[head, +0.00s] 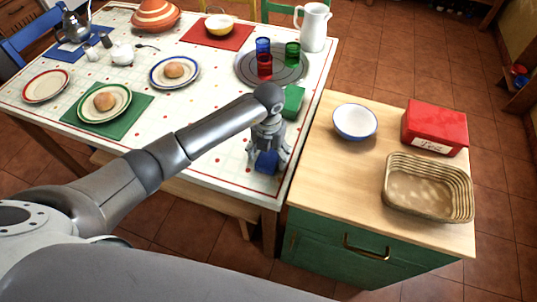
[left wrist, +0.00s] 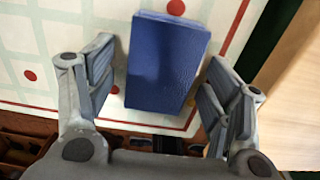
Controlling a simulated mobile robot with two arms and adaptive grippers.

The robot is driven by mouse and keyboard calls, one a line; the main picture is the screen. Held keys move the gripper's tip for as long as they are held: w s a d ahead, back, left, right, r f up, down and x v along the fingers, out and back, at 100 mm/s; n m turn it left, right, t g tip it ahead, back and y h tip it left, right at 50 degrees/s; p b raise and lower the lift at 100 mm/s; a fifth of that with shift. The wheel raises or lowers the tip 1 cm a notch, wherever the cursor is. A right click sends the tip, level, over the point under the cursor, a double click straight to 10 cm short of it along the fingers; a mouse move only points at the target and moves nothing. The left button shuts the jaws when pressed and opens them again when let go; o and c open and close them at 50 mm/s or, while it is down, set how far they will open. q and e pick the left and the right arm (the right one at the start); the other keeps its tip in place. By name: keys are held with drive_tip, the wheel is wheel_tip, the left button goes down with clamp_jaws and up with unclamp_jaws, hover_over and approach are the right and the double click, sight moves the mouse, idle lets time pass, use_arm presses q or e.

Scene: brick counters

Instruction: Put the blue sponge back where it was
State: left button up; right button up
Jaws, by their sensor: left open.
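The blue sponge (head: 266,162) is at the front right corner of the dining table, below my left gripper. It also shows in the left wrist view (left wrist: 167,62) as a blue block between the two fingers. My left gripper (head: 267,154) points down with its fingers open on either side of the sponge. In the left wrist view a gap shows between the sponge and each finger, so it is not gripped. The sponge appears to lie on the tablecloth; its lower edge is hard to judge. My right gripper is not in view.
A green block (head: 293,101) stands just behind my left gripper, near a grey round tray (head: 243,68) with coloured glasses. The wooden counter (head: 327,190) on the right holds a white-blue bowl (head: 355,122), a red box (head: 435,122) and a wicker basket (head: 428,211).

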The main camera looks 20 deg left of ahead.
sight(269, 156)
use_arm(q)
wheel_tip(269, 156, up, 12)
drive_tip(key=b, duration=0.1)
drive_tip(key=shift+f+b, duration=0.25)
drive_tip(key=shift+b, duration=0.1)
